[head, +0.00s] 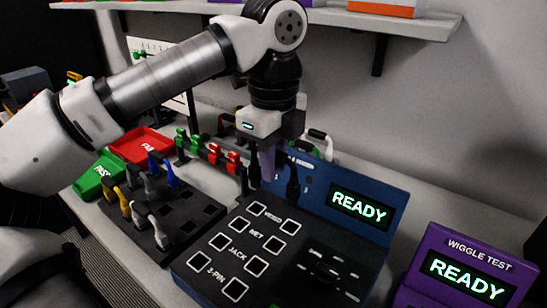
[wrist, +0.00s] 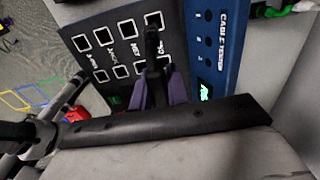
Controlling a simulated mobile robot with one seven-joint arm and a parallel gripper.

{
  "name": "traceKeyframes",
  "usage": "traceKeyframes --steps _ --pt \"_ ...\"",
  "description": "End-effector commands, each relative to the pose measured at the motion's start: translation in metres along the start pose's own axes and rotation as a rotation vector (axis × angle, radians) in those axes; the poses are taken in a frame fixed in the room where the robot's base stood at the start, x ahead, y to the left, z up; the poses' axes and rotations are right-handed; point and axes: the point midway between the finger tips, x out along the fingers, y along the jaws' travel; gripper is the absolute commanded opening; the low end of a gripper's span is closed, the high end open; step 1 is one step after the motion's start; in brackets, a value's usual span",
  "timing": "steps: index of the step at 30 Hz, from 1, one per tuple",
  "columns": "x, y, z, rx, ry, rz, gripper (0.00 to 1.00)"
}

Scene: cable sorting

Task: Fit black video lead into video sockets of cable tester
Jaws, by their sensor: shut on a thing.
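The cable tester (head: 318,238) has a dark panel with paired sockets labelled for video, net, jack and 3-pin. The pair of video sockets (head: 273,217) is at the panel's far end. My gripper (head: 267,172) has purple fingers, shut on the black video lead (head: 293,184). The lead's dark ends hang down on both sides of the fingers, apparently above the tester's far edge. In the wrist view, a black plug (wrist: 153,45) of the lead shows ahead of the fingers (wrist: 160,92), over the panel. Contact with the sockets cannot be told.
The tester's blue back (head: 365,203) carries a READY screen. A purple wiggle tester (head: 465,270) stands right. A dark cable rack (head: 160,220), red tray (head: 140,143) and green tray (head: 97,180) are left. Red and green clips (head: 215,152) stand behind. A shelf (head: 400,22) hangs above.

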Motion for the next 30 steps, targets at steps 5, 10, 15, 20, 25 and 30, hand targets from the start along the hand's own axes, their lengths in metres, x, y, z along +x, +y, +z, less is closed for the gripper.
traceKeyframes --steps 5,10,15,20,25,30 --pt "0.014 0.000 0.000 0.000 0.001 0.000 0.00" --pt "0.030 0.000 -0.001 0.001 0.001 0.000 0.00" --pt "0.045 0.000 -0.001 0.001 0.000 0.000 0.00" --pt "0.051 0.000 0.000 -0.001 0.000 0.000 0.00" --pt "0.051 0.000 0.000 0.000 0.000 0.000 0.00" --pt "0.051 0.000 0.000 0.000 0.000 0.000 0.00"
